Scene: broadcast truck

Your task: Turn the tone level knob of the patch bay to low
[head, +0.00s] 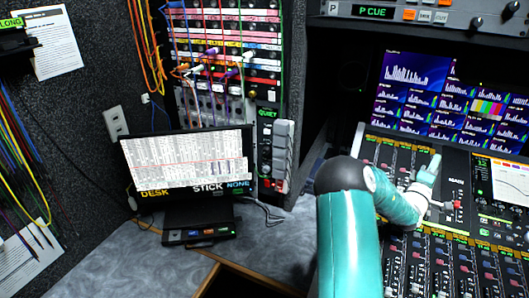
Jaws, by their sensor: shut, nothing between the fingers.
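The patch bay (222,37) is a rack at the back centre of the head view, with rows of sockets and several plugged cords. At its lower right is a narrow dark panel (265,150) with a green display reading "QUIET" and small round controls. I cannot tell which control is the tone level knob or where it points; the markings are too small. My teal and white arm reaches right, away from the patch bay. My gripper (432,168) is shut and empty over the mixing console, well right of the panel.
A monitor (188,163) on a stand stands on the grey desk (130,262), in front of the rack's lower part. A grey block (282,148) stands beside the narrow panel. The mixing console (445,262) and screens fill the right. Orange cables (153,45) hang left of the rack.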

